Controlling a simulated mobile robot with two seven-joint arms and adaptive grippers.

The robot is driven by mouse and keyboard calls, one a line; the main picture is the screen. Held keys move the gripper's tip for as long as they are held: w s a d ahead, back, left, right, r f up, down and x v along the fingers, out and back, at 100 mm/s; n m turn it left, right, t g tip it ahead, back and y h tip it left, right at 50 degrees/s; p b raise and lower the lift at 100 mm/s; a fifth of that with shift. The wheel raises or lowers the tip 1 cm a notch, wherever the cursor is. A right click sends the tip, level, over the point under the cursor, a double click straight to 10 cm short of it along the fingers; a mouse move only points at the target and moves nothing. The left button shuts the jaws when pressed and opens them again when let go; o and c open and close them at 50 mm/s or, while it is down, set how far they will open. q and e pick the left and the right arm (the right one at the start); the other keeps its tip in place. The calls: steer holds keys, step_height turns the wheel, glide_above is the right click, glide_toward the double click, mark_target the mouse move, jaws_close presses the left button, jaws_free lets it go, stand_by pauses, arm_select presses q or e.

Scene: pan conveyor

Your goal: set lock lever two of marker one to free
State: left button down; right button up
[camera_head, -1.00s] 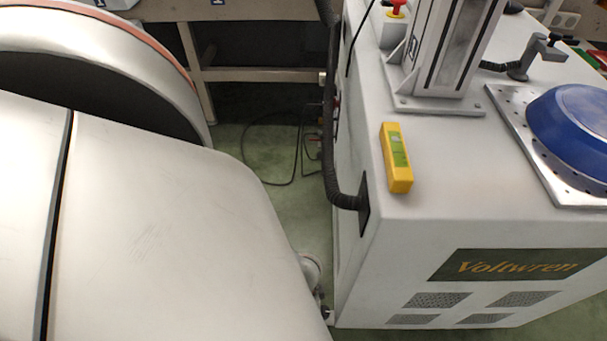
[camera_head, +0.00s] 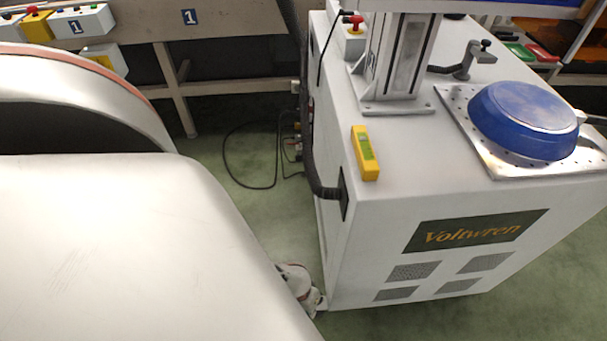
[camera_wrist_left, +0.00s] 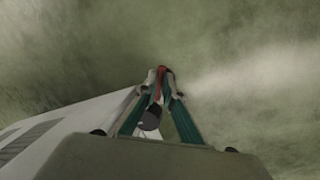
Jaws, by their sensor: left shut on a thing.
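Marker one appears to be the white cabinet (camera_head: 385,220) with the "Voltwren" plate, though no number shows on it. My left arm reaches down from the left in the head view to the cabinet's lower left corner. My left gripper (camera_head: 312,298) is small and partly hidden there by my arm. In the left wrist view, the gripper (camera_wrist_left: 163,88) has its teal fingers drawn together at the tips around a small red lever (camera_wrist_left: 162,74). A dark rounded part (camera_wrist_left: 150,118), perhaps a castor, shows between the fingers. The lever's setting cannot be told. My right gripper is not in view.
On the cabinet top are a yellow handheld device (camera_head: 365,153), a column (camera_head: 400,60) and a blue pan (camera_head: 528,118) on a perforated plate (camera_head: 492,160). A black hose (camera_head: 309,130) runs down the cabinet's left side. Cables (camera_head: 232,160) lie on the green floor behind.

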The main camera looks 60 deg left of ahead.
arm_select(q)
steer(key=shift+s+d+f+n, duration=0.15)
steer(key=shift+d+n, duration=0.15)
steer(key=shift+n, duration=0.2)
steer(key=c, duration=2.2)
jaws_free()
steer(key=shift+o, duration=0.2)
steer(key=shift+r, duration=0.2)
step_height(320, 180, up, 12)
steer(key=s+a, duration=0.1)
steer(key=a, duration=0.1)
steer(key=shift+f, duration=0.25)
